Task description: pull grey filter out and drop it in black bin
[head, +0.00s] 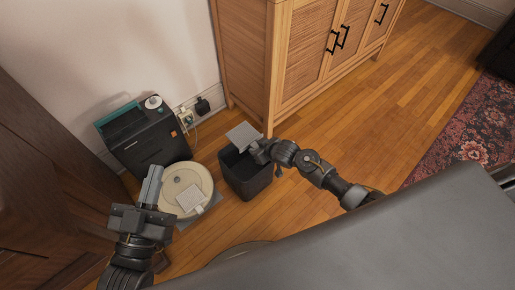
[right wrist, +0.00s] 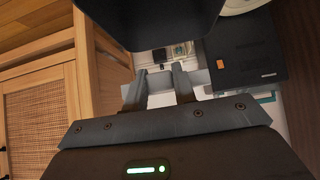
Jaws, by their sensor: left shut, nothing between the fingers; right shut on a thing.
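The grey filter (head: 243,135), a flat square piece, is held in my right gripper (head: 260,151) at the back edge of the black bin's opening, as seen in the head view. The right gripper is shut on it. The black bin (head: 247,182) stands upright on the floor, open at the top. In the right wrist view the fingers of the right gripper (right wrist: 160,87) have a light grey surface between them, and the dark bin (right wrist: 150,20) fills the top. My left gripper (head: 153,182) is shut and empty, in front of the robot vacuum's left side.
A round cream robot vacuum (head: 181,177) lies left of the bin, with a pale square piece (head: 191,199) on it. A black dock (head: 150,142) stands behind it by the wall. A wooden cabinet (head: 252,60) is behind the bin. Open wood floor lies to the right.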

